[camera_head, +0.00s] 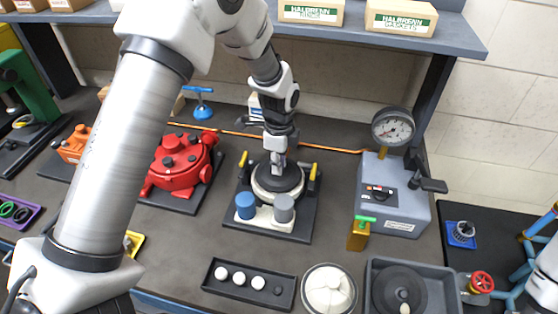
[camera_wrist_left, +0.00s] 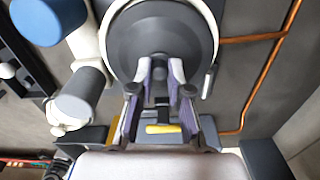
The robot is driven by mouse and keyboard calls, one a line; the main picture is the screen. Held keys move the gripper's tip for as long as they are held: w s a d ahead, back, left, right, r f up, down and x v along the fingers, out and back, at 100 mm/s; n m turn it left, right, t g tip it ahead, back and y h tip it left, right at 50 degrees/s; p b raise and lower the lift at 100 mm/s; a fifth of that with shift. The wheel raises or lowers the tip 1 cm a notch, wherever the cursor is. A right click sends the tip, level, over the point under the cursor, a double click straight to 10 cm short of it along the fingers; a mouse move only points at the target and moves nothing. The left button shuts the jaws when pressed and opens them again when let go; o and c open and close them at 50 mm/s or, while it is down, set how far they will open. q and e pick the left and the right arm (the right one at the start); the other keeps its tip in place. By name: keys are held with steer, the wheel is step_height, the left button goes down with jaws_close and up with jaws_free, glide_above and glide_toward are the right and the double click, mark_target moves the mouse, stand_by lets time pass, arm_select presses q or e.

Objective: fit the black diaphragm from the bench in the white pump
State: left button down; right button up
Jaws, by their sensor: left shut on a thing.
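The white pump (camera_head: 255,195) stands on a dark base plate in the middle of the bench, with a blue cap and a grey cap at its front. A black diaphragm (camera_head: 290,184) lies within the pump's round white rim. The diaphragm also shows in the left wrist view (camera_wrist_left: 135,45), ringed by the white rim. My left gripper (camera_head: 277,180) points down at its middle, and its fingers (camera_wrist_left: 160,75) are shut on the diaphragm's centre. I cannot tell whether the diaphragm sits fully flat. My right gripper is not in view.
A grey tray (camera_head: 437,268) at front right holds another black disc (camera_head: 399,291). A white dome (camera_head: 328,291) and a dark tray (camera_head: 210,285) with white discs stand beside it. A red pump (camera_head: 182,165) is left, a gauge box (camera_head: 395,190) right.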

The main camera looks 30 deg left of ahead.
arm_select(q)
steer(key=shift+f+b, duration=0.5)
steer(key=shift+f, duration=0.55)
steer(key=c, duration=1)
jaws_free()
steer(key=shift+c, duration=0.2)
step_height(320, 180, up, 6)
steer(key=p, duration=0.5)
steer(key=shift+p, duration=0.4)
step_height(320, 180, up, 12)
